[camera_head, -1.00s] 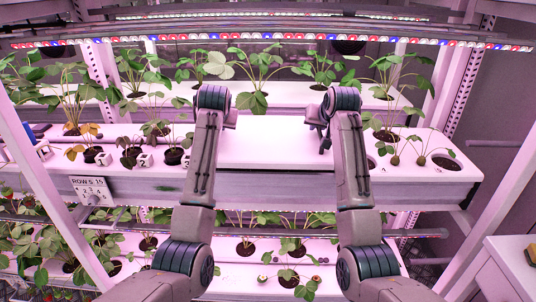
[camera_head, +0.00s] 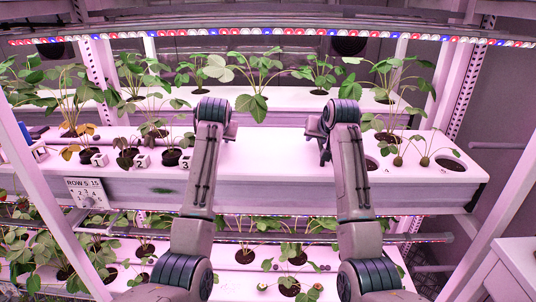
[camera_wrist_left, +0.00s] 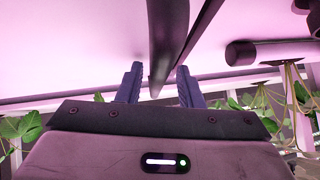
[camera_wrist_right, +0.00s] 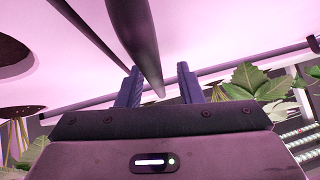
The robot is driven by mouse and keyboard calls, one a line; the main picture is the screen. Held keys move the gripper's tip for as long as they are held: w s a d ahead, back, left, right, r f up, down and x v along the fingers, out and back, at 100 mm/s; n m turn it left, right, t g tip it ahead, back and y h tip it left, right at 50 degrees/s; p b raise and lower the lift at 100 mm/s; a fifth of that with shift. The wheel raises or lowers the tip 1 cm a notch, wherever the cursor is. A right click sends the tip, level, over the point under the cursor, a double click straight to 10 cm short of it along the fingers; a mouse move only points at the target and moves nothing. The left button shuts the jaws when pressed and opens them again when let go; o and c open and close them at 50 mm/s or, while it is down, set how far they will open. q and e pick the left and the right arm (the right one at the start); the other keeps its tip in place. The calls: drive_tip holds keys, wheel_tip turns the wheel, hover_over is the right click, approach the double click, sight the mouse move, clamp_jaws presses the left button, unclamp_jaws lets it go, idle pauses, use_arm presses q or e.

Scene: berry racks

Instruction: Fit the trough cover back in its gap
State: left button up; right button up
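A bare white panel, which looks like the trough cover (camera_head: 270,150), lies in the middle stretch of the middle trough, between my two arms. Its seams are hard to make out. My right gripper (camera_head: 322,138) is over the panel's right end. My left gripper is at its left end, mostly hidden behind its own arm in the head view. In the left wrist view the fingers (camera_wrist_left: 158,82) stand apart, with a dark bar (camera_wrist_left: 167,40) running between them. In the right wrist view the fingers (camera_wrist_right: 158,82) also stand apart around a dark bar (camera_wrist_right: 132,35). I see no firm contact.
Potted strawberry plants with numbered tags (camera_head: 186,164) stand left of the panel. Right of it are plants and an open round hole (camera_head: 450,164). A row sign (camera_head: 87,193) hangs on the trough front. A light bar (camera_head: 270,33) crosses above. A lower planted shelf lies beneath.

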use_arm(q)
drive_tip(key=v, duration=1.2)
use_arm(e)
drive_tip(key=v, duration=1.2)
use_arm(q)
drive_tip(key=shift+f, duration=0.1)
use_arm(e)
drive_tip(key=shift+f, duration=0.1)
